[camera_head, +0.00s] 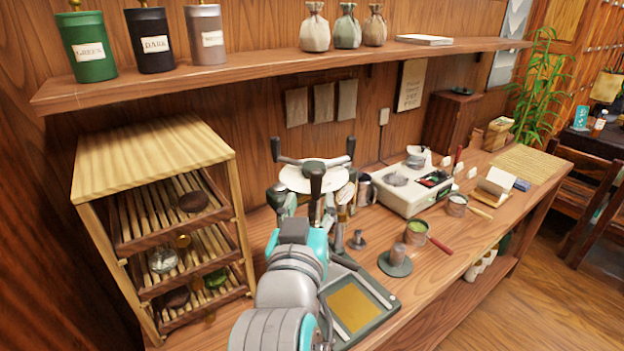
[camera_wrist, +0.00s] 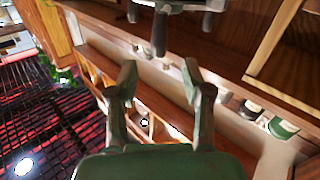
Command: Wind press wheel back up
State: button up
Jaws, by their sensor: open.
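The press wheel (camera_head: 313,176) has a pale hub and several spokes with dark grips, one at the upper left, one at the upper right and one toward me. In the wrist view the wheel (camera_wrist: 178,4) shows at the top edge, with dark grips hanging into view. My gripper (camera_wrist: 158,75) is open and empty, its two green fingers spread below the nearest grip (camera_wrist: 159,34), with no visible contact. In the head view my arm covers much of the press below the wheel.
A wooden rack (camera_head: 150,160) with trays of tea cakes stands left of the press. A shelf (camera_head: 290,72) with canisters and pouches runs above. A tray with a yellow panel (camera_head: 352,306) lies in front; a stove unit (camera_head: 414,189) and small pots stand right.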

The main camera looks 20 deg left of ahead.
aim_at(315, 183)
jog(key=w, duration=0.2)
jog(key=w+a, duration=0.1)
jog(key=w, duration=0.5)
jog(key=shift+w+a, duration=0.15)
jog(key=shift+w, duration=0.05)
grip_shut()
